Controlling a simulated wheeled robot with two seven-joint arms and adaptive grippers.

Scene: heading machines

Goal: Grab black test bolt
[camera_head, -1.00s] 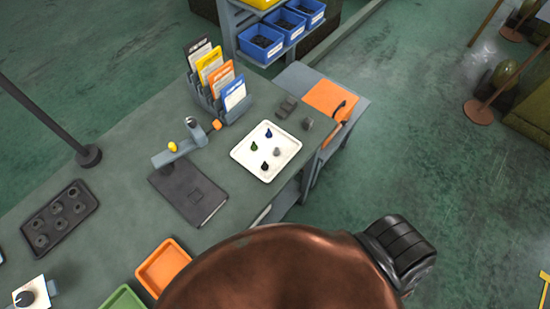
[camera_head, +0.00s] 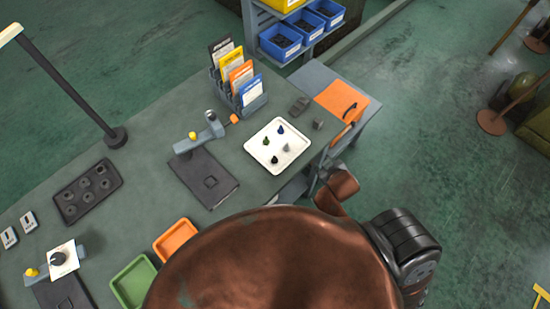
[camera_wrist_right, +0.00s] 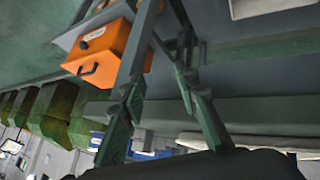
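A white square tray (camera_head: 255,155) lies near the right end of the grey-green workbench in the head view. Several small bolts stand on it, apart from each other. The black one (camera_head: 274,160) is nearest the tray's front edge. A dark blue one (camera_head: 281,129), a dark green one (camera_head: 265,141) and a grey one (camera_head: 286,147) are behind it. My right gripper (camera_wrist_right: 160,85) shows only in the right wrist view. Its two fingers are spread with nothing between them, away from the bolts. My left gripper is in no view.
A card rack (camera_head: 252,97) stands behind the tray. Two small grey blocks (camera_head: 299,106) lie to its right. A black pad (camera_head: 203,178) lies left. An orange-topped cabinet (camera_head: 340,99) adjoins the bench; an orange box (camera_wrist_right: 105,52) shows in the wrist view.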

